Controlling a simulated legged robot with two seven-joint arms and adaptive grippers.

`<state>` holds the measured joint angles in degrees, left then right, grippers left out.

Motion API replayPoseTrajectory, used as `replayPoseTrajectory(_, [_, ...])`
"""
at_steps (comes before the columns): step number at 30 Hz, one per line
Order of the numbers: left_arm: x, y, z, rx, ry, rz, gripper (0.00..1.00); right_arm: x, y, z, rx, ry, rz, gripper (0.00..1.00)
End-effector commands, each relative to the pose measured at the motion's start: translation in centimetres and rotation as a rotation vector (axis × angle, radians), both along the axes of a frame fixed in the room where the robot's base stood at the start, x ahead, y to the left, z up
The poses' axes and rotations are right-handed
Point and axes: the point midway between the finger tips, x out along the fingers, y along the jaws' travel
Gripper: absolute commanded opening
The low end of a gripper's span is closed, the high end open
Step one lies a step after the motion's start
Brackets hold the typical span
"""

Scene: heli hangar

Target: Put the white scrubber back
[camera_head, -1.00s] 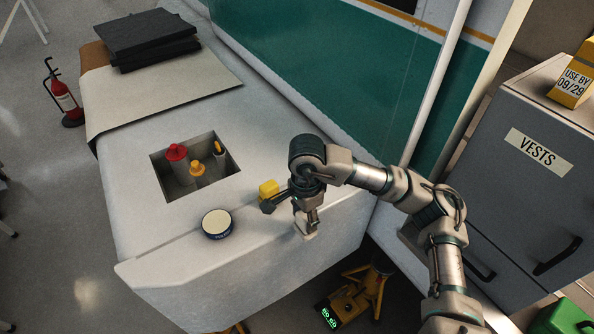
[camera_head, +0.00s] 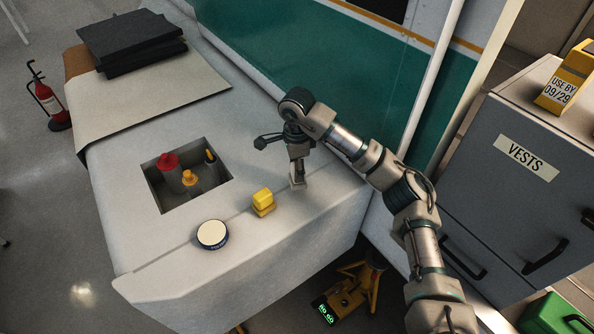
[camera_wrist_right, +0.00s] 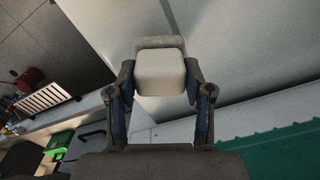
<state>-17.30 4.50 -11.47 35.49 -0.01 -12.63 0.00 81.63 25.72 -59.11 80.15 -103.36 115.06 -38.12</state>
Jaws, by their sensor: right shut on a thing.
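My right gripper (camera_head: 297,160) is above the white bench beside the wall, right of the yellow block. I cannot tell whether the scrubber touches the bench top. My left gripper is not in view.
A yellow block (camera_head: 263,202) and a round dark-blue tin with a cream lid (camera_head: 212,235) stand on the white bench (camera_head: 190,280). A recess (camera_head: 208,195) holds red-capped and yellow-topped bottles. Grey drawers (camera_head: 500,210) stand at the right.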

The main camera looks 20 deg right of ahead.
Motion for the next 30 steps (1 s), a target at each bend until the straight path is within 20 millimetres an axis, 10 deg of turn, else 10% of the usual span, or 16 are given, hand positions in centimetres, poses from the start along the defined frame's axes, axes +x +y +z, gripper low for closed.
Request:
replayPoseTrajectory(17, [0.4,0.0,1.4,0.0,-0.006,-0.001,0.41,0.6,-0.3,-3.6,-0.001,0.0,0.001,0.19])
replayPoseTrajectory(18, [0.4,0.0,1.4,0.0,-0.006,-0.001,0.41,0.6,-0.3,-3.7,-0.001,0.0,0.001,0.61])
replayPoseTrajectory(20, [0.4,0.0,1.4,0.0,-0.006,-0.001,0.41,0.6,-0.3,-3.6,-0.001,0.0,0.001,0.76])
replayPoseTrajectory(30, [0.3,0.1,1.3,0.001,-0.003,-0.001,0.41,0.6,-0.3,-3.5,-0.001,-0.001,0.001,0.76])
